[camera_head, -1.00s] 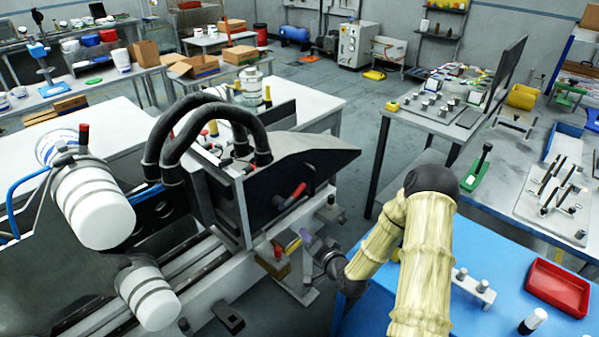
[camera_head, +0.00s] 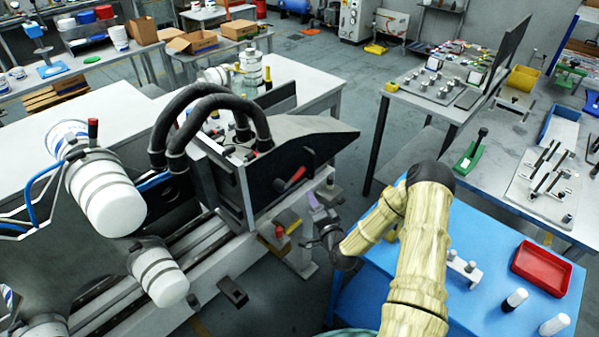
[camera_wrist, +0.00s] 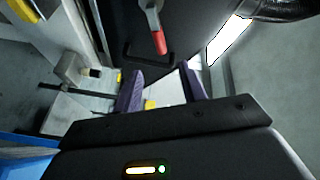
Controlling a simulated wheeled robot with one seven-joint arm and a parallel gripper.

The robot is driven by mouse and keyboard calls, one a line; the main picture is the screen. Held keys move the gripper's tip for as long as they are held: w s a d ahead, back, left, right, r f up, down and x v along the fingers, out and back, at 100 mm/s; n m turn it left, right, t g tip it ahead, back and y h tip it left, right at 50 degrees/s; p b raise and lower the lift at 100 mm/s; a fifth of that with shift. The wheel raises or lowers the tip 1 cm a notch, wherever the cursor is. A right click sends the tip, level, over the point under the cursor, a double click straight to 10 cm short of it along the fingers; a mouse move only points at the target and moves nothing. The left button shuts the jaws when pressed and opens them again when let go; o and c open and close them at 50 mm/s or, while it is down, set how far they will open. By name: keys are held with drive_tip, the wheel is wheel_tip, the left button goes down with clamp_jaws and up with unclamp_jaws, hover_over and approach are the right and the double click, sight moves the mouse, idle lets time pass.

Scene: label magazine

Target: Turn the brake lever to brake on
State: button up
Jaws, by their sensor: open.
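A lever with a red grip (camera_head: 297,175) sits on the dark side of the machine (camera_head: 275,160); it is probably the brake lever. In the wrist view its red grip (camera_wrist: 159,42) hangs from a grey metal arm, beyond my fingertips. My gripper (camera_head: 313,202) has purple fingers and is just below and right of the lever in the head view. In the wrist view my gripper (camera_wrist: 162,80) is open, with nothing between its fingers, and the lever is apart from them. No brake marking is readable.
A red knob (camera_head: 280,231) on a yellow block and a grey post (camera_head: 328,188) stand close to my gripper. Thick black hoses (camera_head: 205,105) arch over the machine. A blue table (camera_head: 400,290) with a red tray (camera_head: 543,269) is at the right. Grey floor lies between.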

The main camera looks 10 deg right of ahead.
sight(299, 173)
drive_tip(key=w+p, duration=0.1)
drive_tip(key=w, duration=0.3)
drive_tip(key=w+a+p, duration=0.1)
drive_tip(key=w, duration=0.4)
drive_tip(key=w+a+p, duration=0.1)
drive_tip(key=w, duration=0.4)
drive_tip(key=shift+w+a+p, duration=0.1)
drive_tip(key=shift+p, duration=0.3)
drive_tip(key=shift+c, duration=0.3)
clamp_jaws()
